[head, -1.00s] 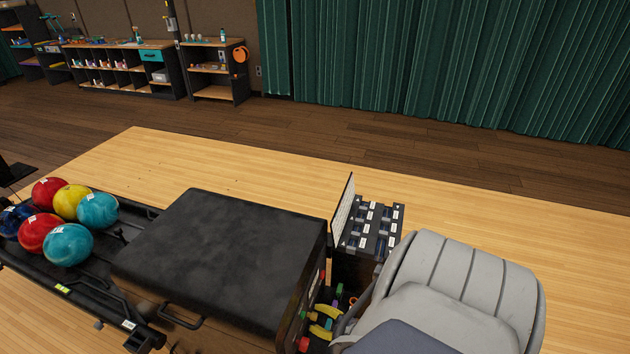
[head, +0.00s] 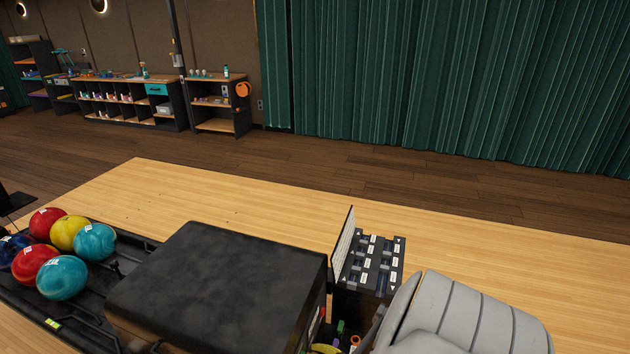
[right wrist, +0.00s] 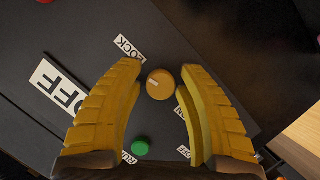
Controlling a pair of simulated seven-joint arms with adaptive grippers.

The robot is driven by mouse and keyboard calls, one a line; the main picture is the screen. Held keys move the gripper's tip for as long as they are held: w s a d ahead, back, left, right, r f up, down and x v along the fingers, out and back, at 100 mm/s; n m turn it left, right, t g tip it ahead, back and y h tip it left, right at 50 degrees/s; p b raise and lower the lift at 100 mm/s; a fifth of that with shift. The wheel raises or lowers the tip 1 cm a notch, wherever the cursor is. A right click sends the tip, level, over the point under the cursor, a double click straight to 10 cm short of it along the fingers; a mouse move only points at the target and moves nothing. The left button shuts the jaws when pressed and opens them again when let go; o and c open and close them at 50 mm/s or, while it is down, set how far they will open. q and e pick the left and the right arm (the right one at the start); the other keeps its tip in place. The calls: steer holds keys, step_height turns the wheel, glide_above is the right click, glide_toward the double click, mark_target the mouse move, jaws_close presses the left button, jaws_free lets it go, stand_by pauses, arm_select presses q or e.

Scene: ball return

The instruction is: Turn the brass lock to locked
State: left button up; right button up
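The brass lock (right wrist: 160,84) is a round knob with a small pale mark, set on a dark panel (right wrist: 75,45) in the right wrist view. A white "LOCK" label (right wrist: 129,47) sits up and left of it. Another label, partly covered by the right finger, is to its lower right. My right gripper (right wrist: 160,69) has its two yellow fingers spread, one on each side of the knob, with gaps visible between fingers and knob. Whether the tips reach the panel is unclear. The head view does not show the lock. My left gripper is in neither current view.
A green button (right wrist: 140,147) lies below the knob, between the fingers.

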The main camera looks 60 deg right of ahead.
jaws_close()
steer(key=shift+d, duration=0.1)
steer(key=shift+m+g+y, duration=0.3)
steer(key=shift+m+y, duration=0.2)
steer(key=shift+m, duration=0.4)
steer(key=shift+s+f, duration=0.1)
steer(key=shift+o, duration=0.7)
jaws_free()
steer(key=shift+o, duration=1.2)
